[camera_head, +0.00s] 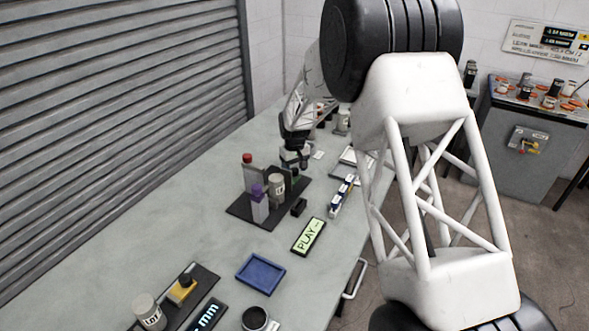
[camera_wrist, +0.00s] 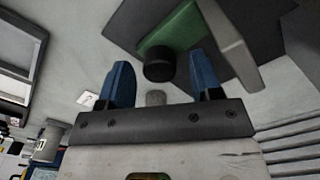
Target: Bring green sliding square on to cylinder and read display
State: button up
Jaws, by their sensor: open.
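The green sliding square (camera_wrist: 176,32) lies on a dark base plate (camera_wrist: 125,22) in the wrist view, with a black round knob (camera_wrist: 159,68) on it. My gripper (camera_wrist: 162,78) is open and its two blue fingers stand either side of the knob, with gaps showing; I cannot tell if they are at its height. In the head view a little green (camera_head: 296,173) shows below my gripper (camera_head: 294,160). A grey labelled cylinder (camera_head: 277,190) stands on the same dark plate (camera_head: 240,210). A display (camera_head: 308,236) near it reads "PLAY" and more I cannot make out.
A red-topped post (camera_head: 248,172) and a purple-topped post (camera_head: 259,203) stand close to the cylinder. A blue tray (camera_head: 261,274) lies nearer. A second plate holds a yellow block (camera_head: 182,289) and a cylinder (camera_head: 149,312), beside a display showing "mm" (camera_head: 206,315). The table's left side is clear.

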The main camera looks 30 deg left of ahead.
aim_at(290, 174)
jog(key=shift+f, duration=0.15)
grip_shut()
jog(key=shift+s, duration=1.85)
grip_release()
notch_tip(290, 174, up, 8)
jog(key=shift+d, duration=0.1)
dwell(0.9)
